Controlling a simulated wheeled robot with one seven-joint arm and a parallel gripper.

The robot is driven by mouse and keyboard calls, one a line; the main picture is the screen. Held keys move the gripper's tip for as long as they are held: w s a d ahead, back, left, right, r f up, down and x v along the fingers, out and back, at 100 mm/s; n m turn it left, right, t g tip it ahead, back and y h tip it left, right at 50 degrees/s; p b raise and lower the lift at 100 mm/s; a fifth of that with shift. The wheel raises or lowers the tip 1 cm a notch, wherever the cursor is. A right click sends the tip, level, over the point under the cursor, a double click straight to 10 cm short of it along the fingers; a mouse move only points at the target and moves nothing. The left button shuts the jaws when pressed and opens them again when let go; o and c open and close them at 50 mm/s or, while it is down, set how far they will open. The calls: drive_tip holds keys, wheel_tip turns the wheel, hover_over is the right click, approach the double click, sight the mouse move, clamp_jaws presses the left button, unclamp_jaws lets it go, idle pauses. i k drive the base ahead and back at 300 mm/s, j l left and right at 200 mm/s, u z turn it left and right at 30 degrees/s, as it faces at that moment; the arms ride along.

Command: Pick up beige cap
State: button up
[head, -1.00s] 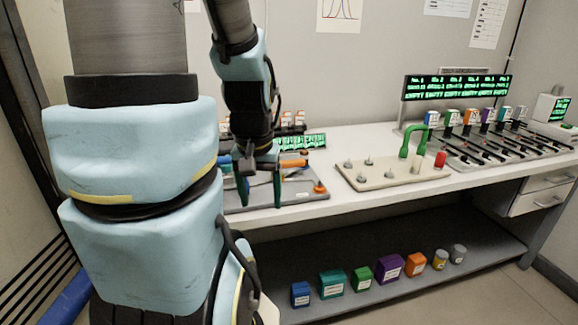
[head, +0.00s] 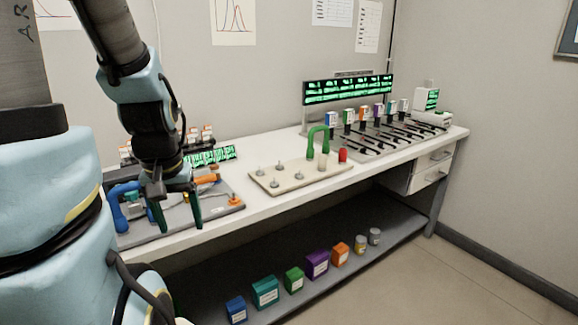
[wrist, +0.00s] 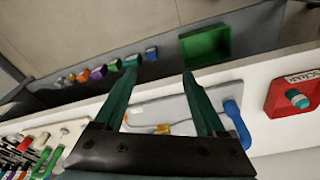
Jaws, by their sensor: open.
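The beige cap (head: 322,161) is a small upright cylinder on a beige board (head: 290,180) on the bench, between a green U-shaped tube (head: 313,142) and a red cap (head: 343,155). My gripper (head: 181,215) is open, its fingers pointing down with nothing between them. It is over the grey tray at the left end of the bench, well left of the beige cap. In the wrist view my gripper (wrist: 159,70) shows two separated green fingers. The beige board shows there at the lower left, where the beige cap (wrist: 42,139) is small.
Several bare pegs stand on the beige board's left part. A grey tray (head: 215,213) with blue and orange parts lies under my gripper. A slotted rack with coloured boxes stands at right. Coloured boxes (head: 317,263) sit on the lower shelf. A red bin (wrist: 285,98) shows in the wrist view.

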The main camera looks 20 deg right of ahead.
sight(323, 164)
drive_tip(key=l+u, duration=0.15)
drive_tip(key=u, duration=0.25)
drive_tip(key=l+u, duration=0.15)
drive_tip(key=u, duration=0.25)
drive_tip(key=l+u, duration=0.15)
drive_tip(key=l, duration=0.3)
drive_tip(key=k+l+u, duration=0.15)
drive_tip(key=l, duration=0.25)
drive_tip(key=l+u, duration=0.15)
drive_tip(key=l, duration=0.3)
drive_tip(key=k+l+u, duration=0.15)
drive_tip(key=l, duration=0.25)
drive_tip(key=k+l, duration=0.1)
drive_tip(key=l, duration=0.25)
drive_tip(key=k+l, duration=0.15)
drive_tip(key=l, duration=0.15)
drive_tip(key=k+l, duration=0.1)
drive_tip(key=l, duration=0.25)
